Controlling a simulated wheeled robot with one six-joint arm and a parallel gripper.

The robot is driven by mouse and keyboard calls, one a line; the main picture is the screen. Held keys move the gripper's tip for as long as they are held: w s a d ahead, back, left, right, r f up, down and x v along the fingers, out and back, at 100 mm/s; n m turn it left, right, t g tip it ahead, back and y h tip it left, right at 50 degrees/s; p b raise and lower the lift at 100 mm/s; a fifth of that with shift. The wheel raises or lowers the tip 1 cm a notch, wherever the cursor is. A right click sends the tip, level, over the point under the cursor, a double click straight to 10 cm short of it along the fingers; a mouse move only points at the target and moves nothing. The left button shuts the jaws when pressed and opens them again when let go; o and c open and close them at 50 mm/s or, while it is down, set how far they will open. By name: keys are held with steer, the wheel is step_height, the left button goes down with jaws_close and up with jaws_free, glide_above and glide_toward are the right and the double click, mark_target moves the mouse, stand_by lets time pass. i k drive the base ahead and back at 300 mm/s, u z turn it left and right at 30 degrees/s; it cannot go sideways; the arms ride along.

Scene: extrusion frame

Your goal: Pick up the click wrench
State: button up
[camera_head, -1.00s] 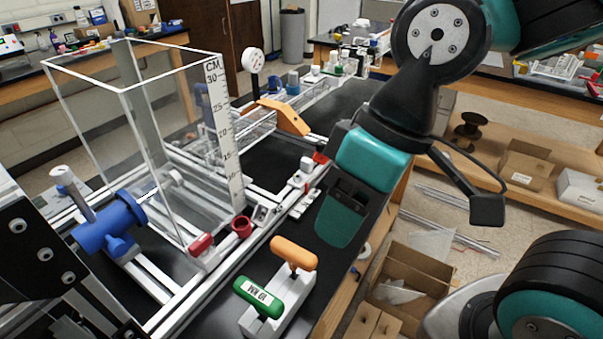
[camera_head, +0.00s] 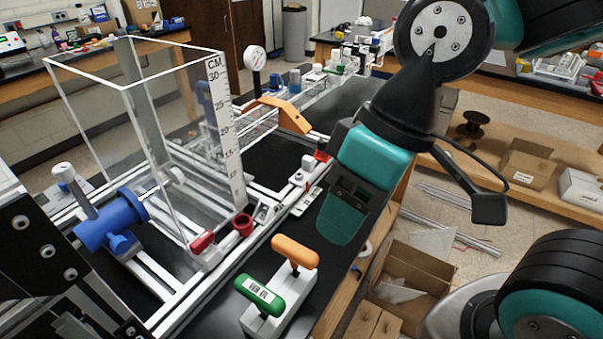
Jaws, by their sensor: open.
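Two T-shaped handles stand upright in a white block holder (camera_head: 292,312) on the black bench top, low in the middle of the picture. The nearer is a green T-handle (camera_head: 260,294) with a small printed label on its grip. The farther is an orange T-handle (camera_head: 295,251) with a dark shank. I cannot tell for sure from the picture which of them is the click wrench. My gripper (camera_head: 340,236), teal and black, hangs pointing down above and right of the orange handle, apart from both handles. It is open and empty. Its far finger is mostly hidden.
A clear tank (camera_head: 165,120) with a centimetre scale stands left on an extrusion frame, beside a blue clamp fitting (camera_head: 108,226). A red ring (camera_head: 242,224) and an orange curved piece (camera_head: 282,113) are close by. Cardboard boxes (camera_head: 408,280) lie below the bench edge.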

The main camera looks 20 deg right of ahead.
mark_target(265, 300)
steer(key=z, duration=1.6)
steer(key=k, duration=1.65)
steer(key=u, duration=1.45)
steer(key=i, duration=0.5)
steer(key=u, duration=0.1)
